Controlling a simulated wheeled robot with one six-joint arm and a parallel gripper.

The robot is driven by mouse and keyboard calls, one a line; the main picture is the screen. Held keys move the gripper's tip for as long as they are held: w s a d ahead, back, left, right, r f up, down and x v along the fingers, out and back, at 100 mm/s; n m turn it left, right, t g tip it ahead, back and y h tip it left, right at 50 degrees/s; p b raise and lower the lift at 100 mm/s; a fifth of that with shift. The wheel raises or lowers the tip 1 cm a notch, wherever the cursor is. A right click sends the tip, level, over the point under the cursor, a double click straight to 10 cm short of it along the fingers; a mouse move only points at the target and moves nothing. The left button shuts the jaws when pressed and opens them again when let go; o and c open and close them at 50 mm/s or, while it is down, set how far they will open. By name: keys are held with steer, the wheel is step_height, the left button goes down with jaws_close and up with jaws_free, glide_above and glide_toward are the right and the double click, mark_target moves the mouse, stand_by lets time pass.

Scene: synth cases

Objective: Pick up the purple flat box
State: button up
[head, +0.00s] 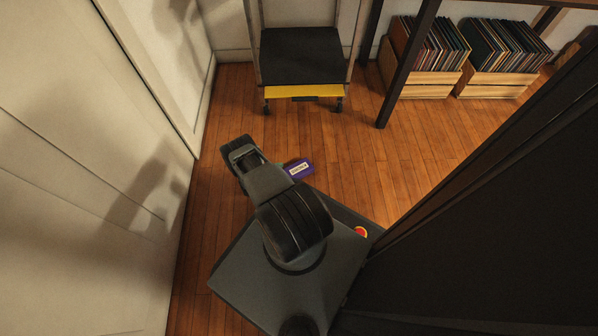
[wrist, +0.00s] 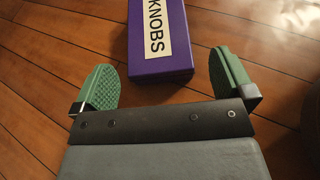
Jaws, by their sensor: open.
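The purple flat box (head: 299,169) lies on the wooden floor in the head view, just right of my arm and partly hidden by it. In the wrist view the box (wrist: 160,65) shows its purple sides and a white label reading "KNOBS"; its far end runs out of the picture. My gripper (wrist: 166,82) is open, with its two green ridged fingers well apart. The near end of the box is between the fingertips' lines, with a gap on each side. Neither finger appears to touch it.
A black and yellow cart (head: 302,88) stands at the back. Wooden crates of records (head: 420,90) are under a dark-legged table at the back right. A pale wall (head: 75,170) closes the left side. A large dark panel fills the right. The floor (head: 375,165) between is clear.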

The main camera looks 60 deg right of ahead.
mark_target(294, 171)
steer(key=b+x, duration=0.1)
steer(key=x, duration=0.3)
steer(key=shift+w+b, duration=0.15)
steer(key=shift+b, duration=0.25)
steer(key=shift+x, duration=0.8)
steer(key=shift+c, duration=0.3)
steer(key=shift+r, duration=0.1)
steer(key=c, duration=0.8)
